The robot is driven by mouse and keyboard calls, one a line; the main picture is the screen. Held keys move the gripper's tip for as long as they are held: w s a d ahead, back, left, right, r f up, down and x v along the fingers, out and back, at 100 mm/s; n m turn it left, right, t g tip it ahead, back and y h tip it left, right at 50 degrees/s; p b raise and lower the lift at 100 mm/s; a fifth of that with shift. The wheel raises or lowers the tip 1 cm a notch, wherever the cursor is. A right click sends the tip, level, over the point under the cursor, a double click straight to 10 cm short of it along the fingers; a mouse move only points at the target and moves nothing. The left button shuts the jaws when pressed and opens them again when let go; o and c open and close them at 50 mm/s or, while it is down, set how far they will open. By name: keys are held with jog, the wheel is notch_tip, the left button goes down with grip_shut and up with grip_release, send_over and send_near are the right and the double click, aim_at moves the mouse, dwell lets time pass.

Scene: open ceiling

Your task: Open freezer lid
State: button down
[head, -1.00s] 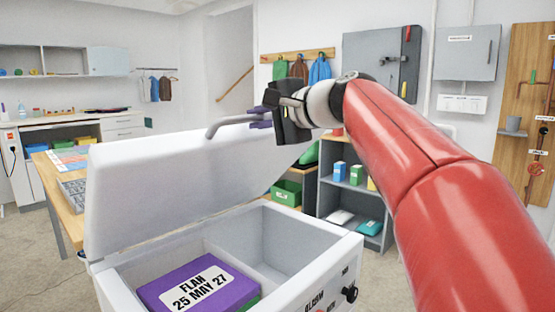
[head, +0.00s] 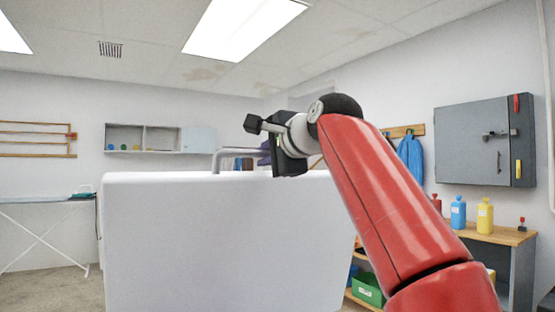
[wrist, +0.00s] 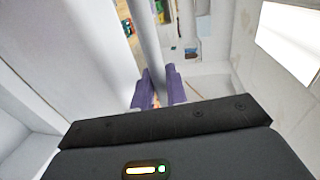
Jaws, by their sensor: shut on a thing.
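The white freezer lid (head: 220,240) stands raised in the head view, its broad inner face toward me. The freezer's box and its contents are out of the head view. The grey bar handle (head: 228,152) shows above the lid's top edge. My gripper (head: 264,157) is at the right end of this handle, its purple fingers partly hidden behind the black gripper body. In the wrist view my gripper's purple fingers (wrist: 158,90) are shut around the grey handle (wrist: 147,40), with the white lid (wrist: 85,40) along the left.
A grey wall cabinet (head: 485,140) and a bench with blue and yellow bottles (head: 485,216) are at the right. A white wall shelf (head: 150,140) and an ironing board (head: 45,200) are at the left. A green bin (head: 367,290) sits low beyond the lid.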

jog(key=shift+w, duration=0.1)
dwell(0.3)
jog(key=c, duration=1.5)
grip_release()
jog(key=b+v, duration=0.1)
jog(key=v, duration=0.6)
jog(key=shift+s+d, duration=0.2)
jog(key=shift+s, duration=0.15)
